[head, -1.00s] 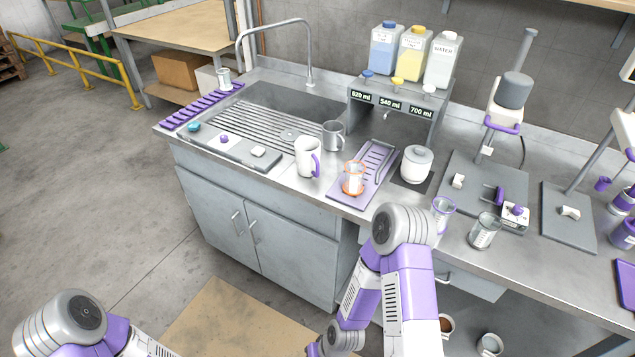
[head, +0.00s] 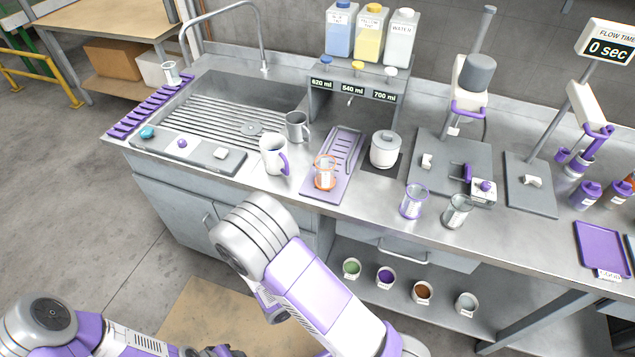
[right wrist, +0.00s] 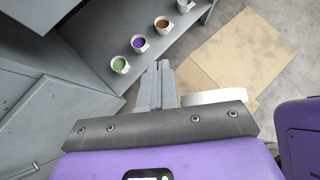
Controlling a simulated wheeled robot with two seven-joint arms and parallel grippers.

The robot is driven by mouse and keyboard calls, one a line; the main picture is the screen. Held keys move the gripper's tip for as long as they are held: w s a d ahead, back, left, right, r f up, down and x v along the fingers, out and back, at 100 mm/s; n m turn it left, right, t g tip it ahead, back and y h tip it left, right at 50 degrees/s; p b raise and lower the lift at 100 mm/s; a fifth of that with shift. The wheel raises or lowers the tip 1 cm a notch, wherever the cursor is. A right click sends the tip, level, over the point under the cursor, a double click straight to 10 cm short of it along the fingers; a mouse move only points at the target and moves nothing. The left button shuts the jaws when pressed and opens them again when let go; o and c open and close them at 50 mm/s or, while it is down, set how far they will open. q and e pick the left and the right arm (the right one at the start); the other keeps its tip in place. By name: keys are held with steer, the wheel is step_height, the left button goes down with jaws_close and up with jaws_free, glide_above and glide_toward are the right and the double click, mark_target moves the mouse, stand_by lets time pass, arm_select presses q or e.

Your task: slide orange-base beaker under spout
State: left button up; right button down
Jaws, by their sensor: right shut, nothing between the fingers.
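The orange-base beaker (head: 325,172), clear with orange bands, stands upright on the front part of a lilac tray (head: 343,143) on the counter. The spout (head: 349,101) hangs under the front of the grey dispenser stand (head: 330,108), behind and above the beaker. The beaker is not directly below it. My right gripper shows in the right wrist view (right wrist: 156,88), shut and empty, pointing down over the floor below the counter, away from the beaker. My left arm is at the lower left of the head view; its fingers do not show.
Several small cups sit on the lower shelf (head: 405,311).

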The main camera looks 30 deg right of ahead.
steer(key=w+r+n+t+h+p, duration=0.1)
steer(key=w+r+n+t+h, duration=0.25)
steer(key=w+r+t, duration=0.5)
steer(key=n+t, duration=0.4)
glide_toward(329, 163)
steer(key=shift+w+d+f+b, duration=0.1)
steer(key=shift+w+d+b, duration=0.35)
steer(key=shift+w+b, duration=0.2)
steer(key=shift+w, duration=0.1)
steer(key=p+x, duration=0.1)
steer(key=x, duration=0.9)
steer(key=shift+d, duration=0.15)
steer(key=x, duration=1.1)
steer(key=shift+d+b, duration=0.15)
steer(key=shift+b, duration=0.25)
